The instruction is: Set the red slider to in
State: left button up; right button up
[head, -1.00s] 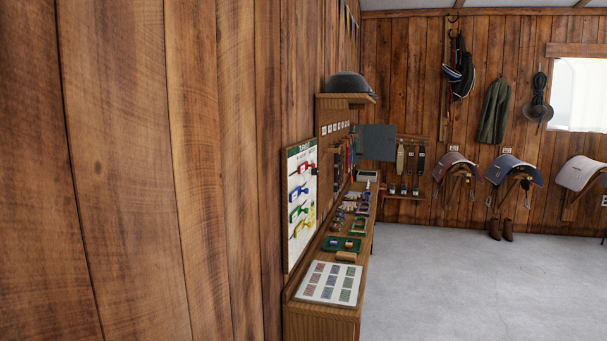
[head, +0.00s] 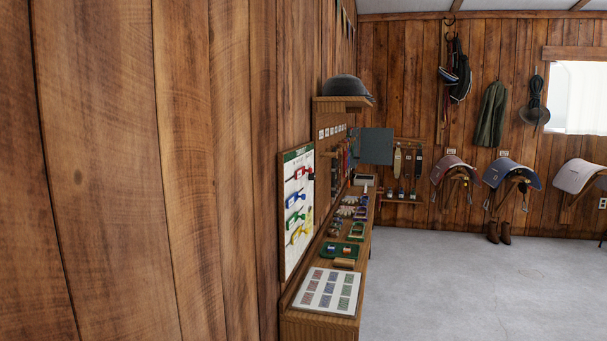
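The red slider (head: 300,173) is the top one of several coloured sliders on a white board (head: 291,254) fixed to the left wood wall. I see the board at a steep slant. Blue, green and yellow sliders sit below the red one. The labels are too small to read, so I cannot tell the red slider's setting. Neither of my grippers is in view.
A narrow wooden bench (head: 320,325) runs along the left wall under the board. It holds a white card sheet (head: 328,291), a green tray (head: 340,250) and small items. A helmet (head: 346,87) sits on a shelf above. The grey floor (head: 440,285) to the right is clear.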

aim_at(300, 173)
jog(key=i+u, duration=0.2)
jog(key=u, duration=0.2)
jog(key=i+l+u, duration=0.2)
jog(key=u, duration=0.2)
